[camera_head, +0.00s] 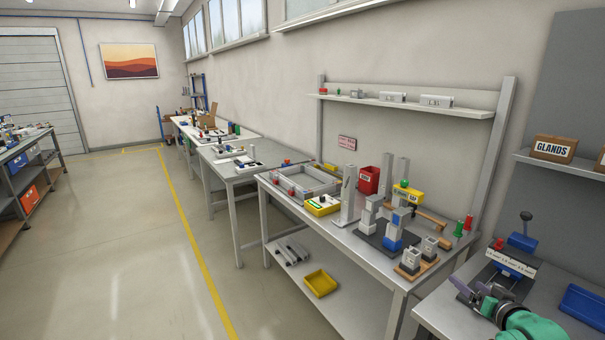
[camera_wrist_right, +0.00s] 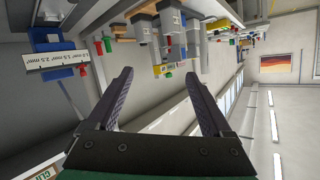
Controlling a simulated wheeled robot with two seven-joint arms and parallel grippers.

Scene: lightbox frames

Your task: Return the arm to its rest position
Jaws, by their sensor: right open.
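My right gripper (camera_head: 474,295) shows at the lower right in the head view, with its dark fingers and green wrist over the near right bench (camera_head: 455,312). In the right wrist view the two fingers (camera_wrist_right: 158,78) stand wide apart with nothing between them. A fixture with a dark lever and a white scale strip (camera_head: 512,262) stands just behind the gripper in the head view. It also shows at the upper left in the right wrist view (camera_wrist_right: 58,58), apart from the fingers. My left gripper is in neither view.
A blue tray (camera_head: 583,305) lies right of the gripper. The middle bench (camera_head: 340,238) holds grey block columns, a red bin (camera_head: 369,180) and a yellow box (camera_head: 322,205). A shelf with a GLANDS box (camera_head: 553,149) is above right. The floor at left is clear.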

